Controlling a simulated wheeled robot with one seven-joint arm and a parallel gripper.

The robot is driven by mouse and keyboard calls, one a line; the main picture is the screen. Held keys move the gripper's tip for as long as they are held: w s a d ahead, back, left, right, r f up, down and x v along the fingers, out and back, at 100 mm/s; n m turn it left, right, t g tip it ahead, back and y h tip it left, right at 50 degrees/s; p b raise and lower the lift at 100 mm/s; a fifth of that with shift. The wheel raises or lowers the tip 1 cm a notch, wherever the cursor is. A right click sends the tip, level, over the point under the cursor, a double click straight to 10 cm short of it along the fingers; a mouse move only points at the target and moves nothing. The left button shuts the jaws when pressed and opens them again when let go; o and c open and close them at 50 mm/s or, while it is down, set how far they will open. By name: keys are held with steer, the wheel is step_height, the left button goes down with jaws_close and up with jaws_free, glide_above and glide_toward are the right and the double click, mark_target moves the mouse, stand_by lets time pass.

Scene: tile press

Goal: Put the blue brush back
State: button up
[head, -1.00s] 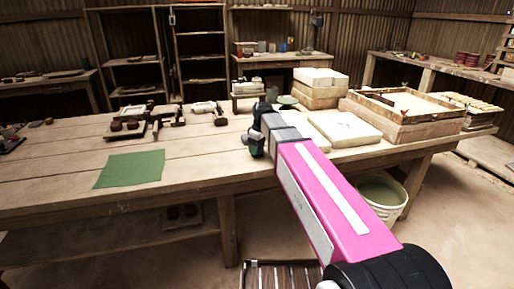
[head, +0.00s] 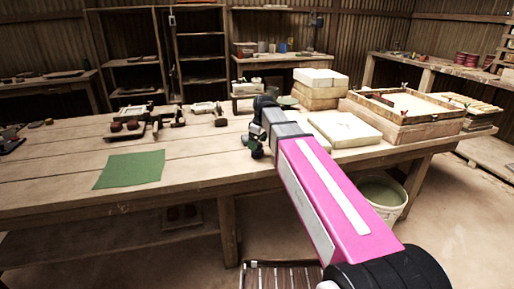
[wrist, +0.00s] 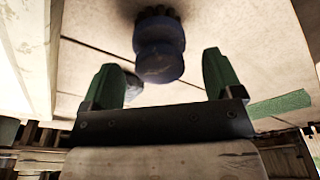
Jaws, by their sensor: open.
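The blue brush (wrist: 160,48) shows in the wrist view as a rounded blue body with dark bristles at its far end, over the pale tabletop. My gripper (wrist: 161,68) is open, with one green-tipped finger on each side of the brush's near end; I cannot tell whether either touches it. In the head view my gripper (head: 256,146) is low over the middle of the workbench (head: 206,165), mostly hidden by my pink arm. I cannot make out the brush in the head view.
A green mat (head: 131,169) lies left on the workbench. Small tools and a tray with brown pieces (head: 124,127) lie behind it. White slabs (head: 346,128), stacked blocks (head: 317,90) and a wooden frame (head: 402,128) stand right. A bucket (head: 383,196) stands below the bench's right side.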

mark_target(261, 144)
steer(key=r, duration=0.6)
steer(key=d+r, duration=0.1)
steer(key=r, duration=0.2)
steer(key=shift+s+d, duration=0.1)
steer(key=shift+s, duration=0.2)
